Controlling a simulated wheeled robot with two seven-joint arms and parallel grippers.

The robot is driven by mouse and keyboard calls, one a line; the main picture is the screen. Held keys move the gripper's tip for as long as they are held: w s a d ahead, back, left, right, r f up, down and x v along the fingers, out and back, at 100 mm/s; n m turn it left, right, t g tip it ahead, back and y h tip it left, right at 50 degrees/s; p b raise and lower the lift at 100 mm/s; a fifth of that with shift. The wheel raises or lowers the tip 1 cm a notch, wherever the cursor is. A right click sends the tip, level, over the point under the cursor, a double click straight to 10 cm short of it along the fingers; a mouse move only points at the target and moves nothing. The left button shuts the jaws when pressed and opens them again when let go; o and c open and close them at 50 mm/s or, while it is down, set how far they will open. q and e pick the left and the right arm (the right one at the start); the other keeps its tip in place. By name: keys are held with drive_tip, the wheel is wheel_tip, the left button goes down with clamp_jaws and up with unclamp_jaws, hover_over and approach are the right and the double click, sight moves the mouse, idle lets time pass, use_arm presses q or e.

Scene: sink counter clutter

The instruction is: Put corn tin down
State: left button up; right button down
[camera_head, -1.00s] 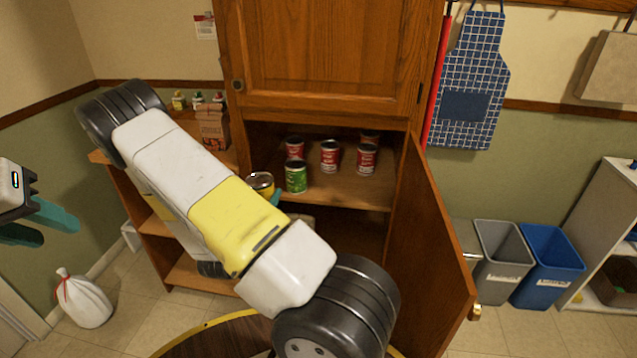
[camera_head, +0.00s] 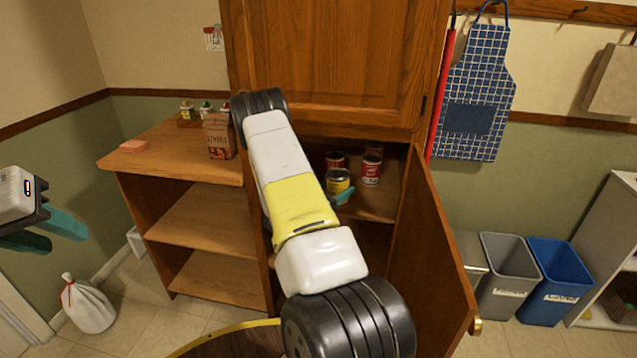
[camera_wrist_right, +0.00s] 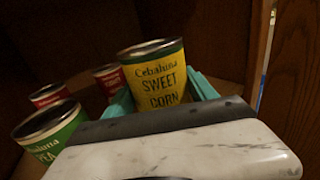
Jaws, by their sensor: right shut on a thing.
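The corn tin (camera_head: 338,182), yellow with a dark lid rim, is in my right gripper (camera_head: 340,195) at the open cupboard, in front of the red tins. In the right wrist view the corn tin (camera_wrist_right: 158,82) stands roughly upright between the teal fingers, its "Sweet Corn" label facing the camera. I cannot tell whether its base touches the shelf. My left gripper (camera_head: 45,232) is at the far left, empty, its teal fingers apart.
Red tins (camera_head: 371,169) stand on the cupboard shelf (camera_head: 378,205). A green pea tin (camera_wrist_right: 50,132) is left of the corn tin in the wrist view. The open cupboard door (camera_head: 430,260) bounds the right side. A paper bag (camera_head: 218,137) stands on the left counter.

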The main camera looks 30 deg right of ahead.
drive_tip(key=x, duration=0.4)
drive_tip(key=shift+w+d+f, duration=0.15)
drive_tip(key=shift+w+d, duration=0.05)
drive_tip(key=shift+w, duration=0.05)
drive_tip(key=shift+w+d+f, duration=0.1)
drive_tip(key=shift+d+f, duration=0.1)
drive_tip(key=shift+f, duration=1.55)
drive_tip(key=shift+f, duration=0.1)
drive_tip(key=shift+c, duration=1.4)
unclamp_jaws()
drive_tip(key=shift+f, duration=0.1)
